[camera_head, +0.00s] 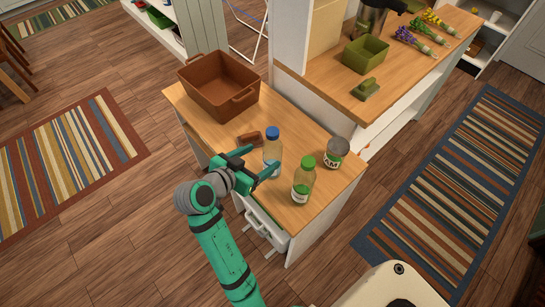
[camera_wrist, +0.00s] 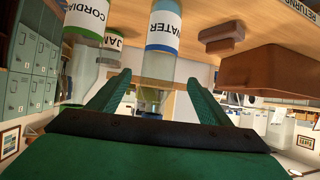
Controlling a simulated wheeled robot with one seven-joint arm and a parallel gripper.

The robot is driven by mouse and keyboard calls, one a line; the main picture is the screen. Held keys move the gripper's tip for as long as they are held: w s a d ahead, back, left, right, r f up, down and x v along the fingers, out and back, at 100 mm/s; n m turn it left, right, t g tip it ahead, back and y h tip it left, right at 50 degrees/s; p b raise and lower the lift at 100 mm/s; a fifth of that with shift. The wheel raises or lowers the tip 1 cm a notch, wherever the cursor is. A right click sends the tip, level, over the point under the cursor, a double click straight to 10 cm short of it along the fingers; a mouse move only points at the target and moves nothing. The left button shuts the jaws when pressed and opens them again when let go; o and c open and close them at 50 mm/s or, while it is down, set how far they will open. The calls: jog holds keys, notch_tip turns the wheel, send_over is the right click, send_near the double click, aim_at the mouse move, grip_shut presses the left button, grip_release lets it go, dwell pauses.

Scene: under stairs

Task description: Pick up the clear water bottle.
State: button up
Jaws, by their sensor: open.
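The clear water bottle (camera_head: 271,160) has a blue cap and stands upright on the wooden top of the low unit. In the wrist view, which is upside down, the bottle (camera_wrist: 160,65) shows its blue-edged WATER label. My gripper (camera_head: 256,165) is open beside the bottle. In the wrist view the two green fingertips (camera_wrist: 157,85) appear to either side of it; I cannot tell whether either touches it.
A green-capped cordial bottle (camera_head: 303,182) and a jam jar (camera_head: 336,152) stand to the right. A small brown block (camera_head: 250,139) lies behind, near a brown basket (camera_head: 219,87). A raised counter (camera_head: 400,75) holds a green box (camera_head: 365,54).

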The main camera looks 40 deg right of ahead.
jog(key=x, duration=1)
jog(key=shift+d, duration=0.45)
jog(key=c, duration=1.3)
jog(key=shift+o, duration=0.2)
jog(key=shift+r, duration=0.1)
